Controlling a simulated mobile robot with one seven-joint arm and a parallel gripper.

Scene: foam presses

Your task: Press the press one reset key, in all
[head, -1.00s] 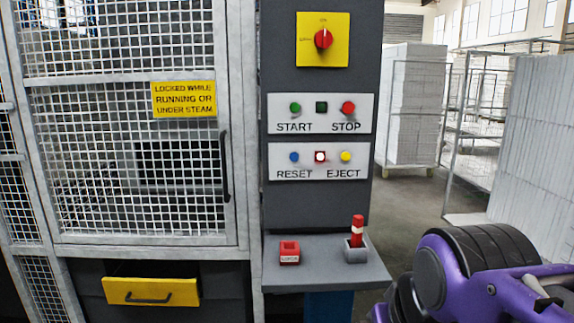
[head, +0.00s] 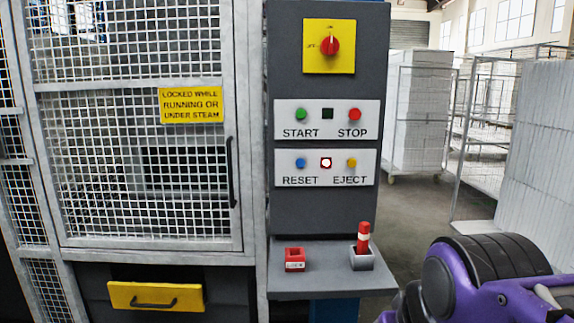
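The blue reset key (head: 300,163) sits at the left of the lower white plate (head: 325,181) on the grey control panel, above the word RESET. Beside it are a lit square lamp (head: 326,163), white with a red edge, and a yellow eject key (head: 351,163). The upper plate holds a green start key (head: 301,115), a dark square lamp (head: 327,114) and a red stop key (head: 354,115). Nothing touches the reset key. Purple and black links of my arm show at the lower right. My gripper is out of view.
A shelf (head: 322,281) juts out below the panel, bearing a red block (head: 295,259) and a red-and-white peg in a holder (head: 363,238). A mesh door (head: 140,165) with a handle is left. Racks of white foam (head: 424,110) stand at right. The space before the panel is clear.

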